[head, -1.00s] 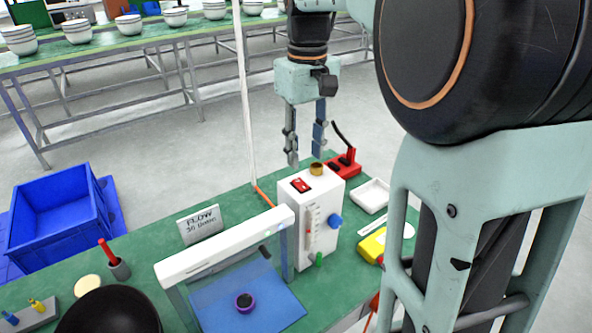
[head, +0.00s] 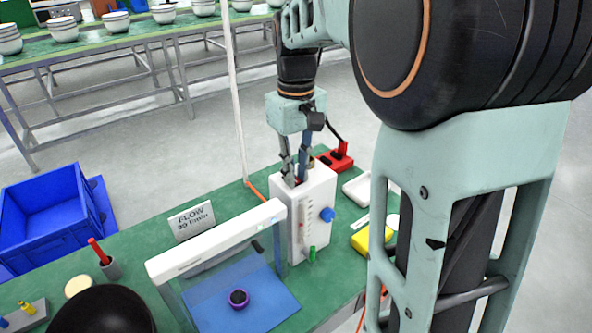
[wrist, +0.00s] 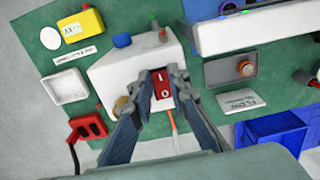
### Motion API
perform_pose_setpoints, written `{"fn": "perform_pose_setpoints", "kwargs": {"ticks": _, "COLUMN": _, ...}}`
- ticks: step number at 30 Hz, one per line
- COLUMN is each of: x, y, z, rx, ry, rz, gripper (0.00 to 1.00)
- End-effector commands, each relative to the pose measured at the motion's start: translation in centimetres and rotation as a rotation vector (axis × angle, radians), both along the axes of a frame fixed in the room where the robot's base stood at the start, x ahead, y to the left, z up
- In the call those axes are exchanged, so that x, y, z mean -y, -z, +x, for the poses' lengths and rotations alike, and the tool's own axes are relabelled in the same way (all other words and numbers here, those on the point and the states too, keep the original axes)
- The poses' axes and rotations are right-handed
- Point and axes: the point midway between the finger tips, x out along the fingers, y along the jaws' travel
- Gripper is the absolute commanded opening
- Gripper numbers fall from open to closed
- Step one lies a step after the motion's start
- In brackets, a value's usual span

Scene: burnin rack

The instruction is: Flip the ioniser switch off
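The red rocker switch (wrist: 162,84), marked I and O, is on top of the white box (head: 317,190); the box also shows in the wrist view (wrist: 112,70). I cannot tell which side of the rocker is pressed down. My gripper (head: 296,183) points down at the top of the box, and its fingers hide most of the switch in the head view. In the wrist view my gripper (wrist: 162,74) has its fingertips on either side of the switch, partly closed but apart. Whether they touch it is not clear.
A brass fitting (wrist: 123,107) stands close to one finger. A white-framed blue station (head: 215,242) is beside the box. A red socket block (head: 337,158), a white tray (head: 357,190) and a yellow device (head: 368,238) lie around it. A blue crate (head: 45,220) is at left.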

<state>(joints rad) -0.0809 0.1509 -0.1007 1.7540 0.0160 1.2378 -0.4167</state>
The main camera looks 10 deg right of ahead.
Motion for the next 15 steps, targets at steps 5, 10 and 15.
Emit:
{"fn": "perform_pose_setpoints", "kwargs": {"ticks": 5, "x": -0.01, "y": -0.03, "z": 0.01, "rx": 0.0, "ry": 0.0, "rz": 0.0, "gripper": 0.0}}
{"fn": "perform_pose_setpoints", "kwargs": {"ticks": 10, "x": -0.04, "y": -0.29, "z": 0.08, "rx": -0.015, "ry": 0.0, "rz": -0.005, "gripper": 0.0}}
{"fn": "perform_pose_setpoints", "kwargs": {"ticks": 15, "x": -0.09, "y": -0.74, "z": 0.31, "rx": -0.073, "ry": 0.0, "rz": -0.029, "gripper": 0.0}}
